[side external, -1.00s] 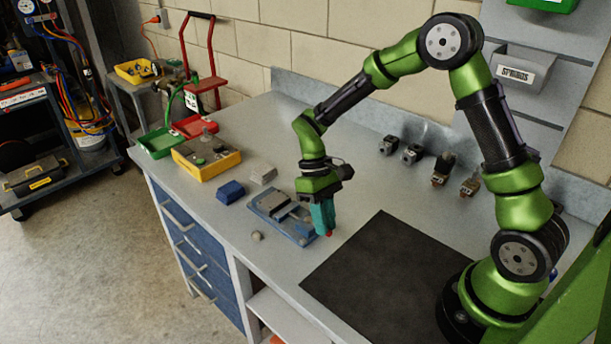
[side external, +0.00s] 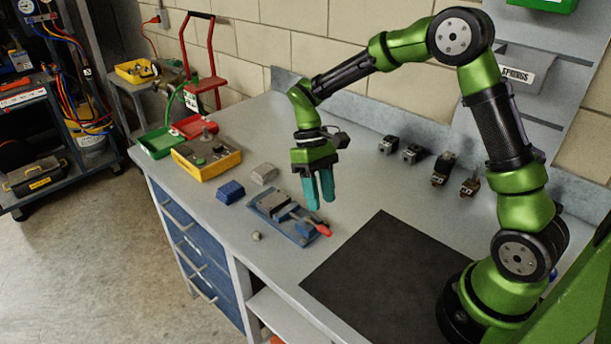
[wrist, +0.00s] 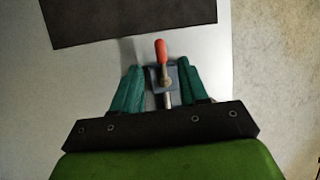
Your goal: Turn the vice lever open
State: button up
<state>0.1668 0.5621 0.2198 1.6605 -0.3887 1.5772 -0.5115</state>
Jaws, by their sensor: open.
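The blue vice (side external: 285,215) lies on the grey workbench, left of the black mat, with grey metal jaws. Its lever with a red handle (side external: 322,229) is at the vice's near right end. In the wrist view the red handle (wrist: 161,52) points away from my gripper, toward the black mat, just beyond the fingertips. My gripper (side external: 320,203) has teal fingers pointing down, apart and empty, above the vice. In the wrist view the fingers of my gripper (wrist: 160,75) stand on either side of the lever's metal shaft, with nothing seen between them touching.
A black mat (side external: 385,270) lies right of the vice. A blue block (side external: 231,191), a grey block (side external: 264,174) and a small round knob (side external: 256,236) are near the vice. A yellow box (side external: 207,160) stands farther left. Several small fittings (side external: 443,168) line the back.

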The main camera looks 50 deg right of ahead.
jog(key=v, duration=1)
jog(key=shift+w+d+r, duration=0.15)
jog(key=shift+r, duration=0.2)
jog(key=s+a+r+m+t, duration=0.1)
jog(key=s+r+m+t, duration=0.1)
jog(key=s+t, duration=0.4)
jog(key=s+r+m+t, duration=0.2)
jog(key=s+t, duration=0.3)
jog(key=s, duration=0.7)
jog(key=shift+a+r+m+t, duration=0.4)
jog(key=shift+r, duration=0.35)
